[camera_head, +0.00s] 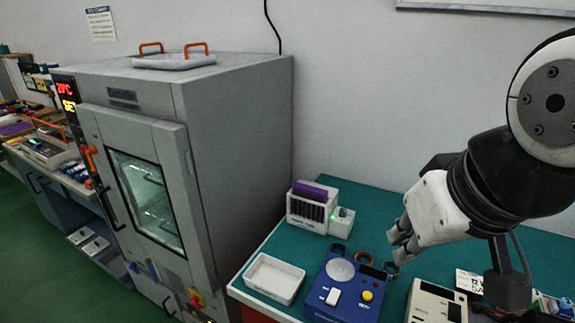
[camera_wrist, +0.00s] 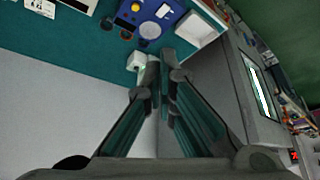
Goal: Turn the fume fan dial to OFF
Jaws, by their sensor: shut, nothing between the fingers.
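No dial with a readable fume fan label shows, so I cannot tell which control it is. A blue control box (camera_head: 320,305) on the green bench carries a grey round disc (camera_head: 340,270), a white switch (camera_head: 333,297) and a yellow knob (camera_head: 368,296). The blue box also shows at the top of the wrist view (camera_wrist: 127,18). My gripper (camera_head: 398,250) is shut and empty, above the bench behind and right of the blue box. In the wrist view its fingertips (camera_wrist: 161,62) are together, apart from the box.
A large grey oven (camera_head: 235,130) stands left of the bench. A white tray (camera_head: 273,278), a white rack with purple contents (camera_head: 311,212) and dark rings (camera_head: 364,258) surround the blue box. A beige device (camera_head: 437,304) is to its right.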

